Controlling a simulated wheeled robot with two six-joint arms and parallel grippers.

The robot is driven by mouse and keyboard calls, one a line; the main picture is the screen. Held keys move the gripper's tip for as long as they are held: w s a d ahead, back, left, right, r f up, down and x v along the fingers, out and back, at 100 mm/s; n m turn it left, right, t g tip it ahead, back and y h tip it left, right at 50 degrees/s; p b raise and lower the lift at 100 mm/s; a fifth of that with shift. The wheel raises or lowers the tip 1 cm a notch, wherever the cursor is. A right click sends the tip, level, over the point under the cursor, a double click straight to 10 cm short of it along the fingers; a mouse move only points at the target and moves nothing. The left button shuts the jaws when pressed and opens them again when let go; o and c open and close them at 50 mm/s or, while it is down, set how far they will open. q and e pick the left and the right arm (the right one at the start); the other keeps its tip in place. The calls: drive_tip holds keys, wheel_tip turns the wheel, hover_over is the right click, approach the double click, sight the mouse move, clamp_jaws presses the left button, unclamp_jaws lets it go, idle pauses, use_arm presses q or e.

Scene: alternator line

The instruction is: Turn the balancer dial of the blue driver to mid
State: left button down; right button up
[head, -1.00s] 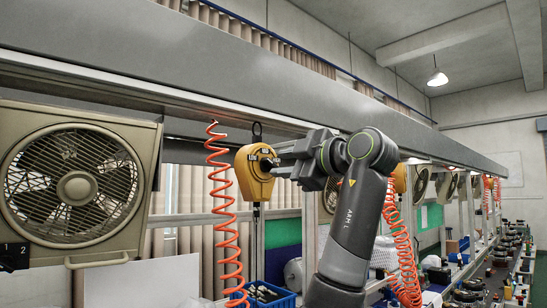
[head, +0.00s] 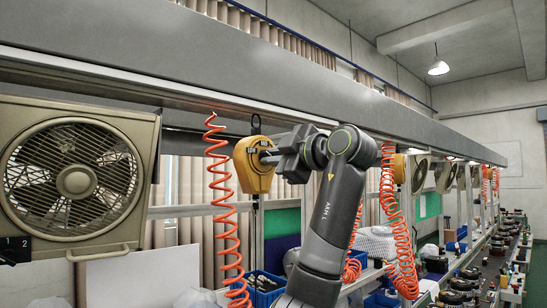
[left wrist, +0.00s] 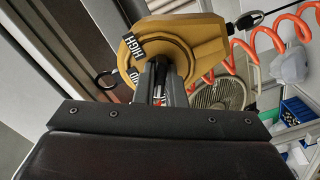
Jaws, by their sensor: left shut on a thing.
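The yellow balancer (head: 253,178) hangs from the overhead rail in the head view, left of my arm. It also fills the upper middle of the left wrist view (left wrist: 205,38), tilted there, with a black HIGH label and a second label partly hidden. My left gripper (head: 268,156) is at the balancer's face, shut on its dial. In the left wrist view the gripper's fingers (left wrist: 162,80) cover most of the dial, so its pointer and exact setting cannot be read. The driver below the balancer is not clearly visible. My right gripper is out of view.
An orange coiled hose (head: 219,200) hangs just left of the balancer, and another (head: 393,220) hangs right of my arm. A large fan (head: 75,180) stands at left. A blue bin (head: 262,292) sits below. The grey overhead beam (head: 250,65) runs above.

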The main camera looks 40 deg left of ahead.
use_arm(q)
drive_tip(key=shift+m, duration=0.4)
drive_tip(key=m+b, duration=0.3)
drive_tip(key=m, duration=0.7)
drive_tip(key=shift+m, duration=0.4)
idle(0.4)
drive_tip(key=c, duration=1.5)
unclamp_jaws()
drive_tip(key=s+d+b, duration=0.1)
drive_tip(key=d+b, duration=0.3)
drive_tip(key=d, duration=1.3)
drive_tip(key=shift+s+d, duration=0.15)
drive_tip(key=shift+s, duration=0.1)
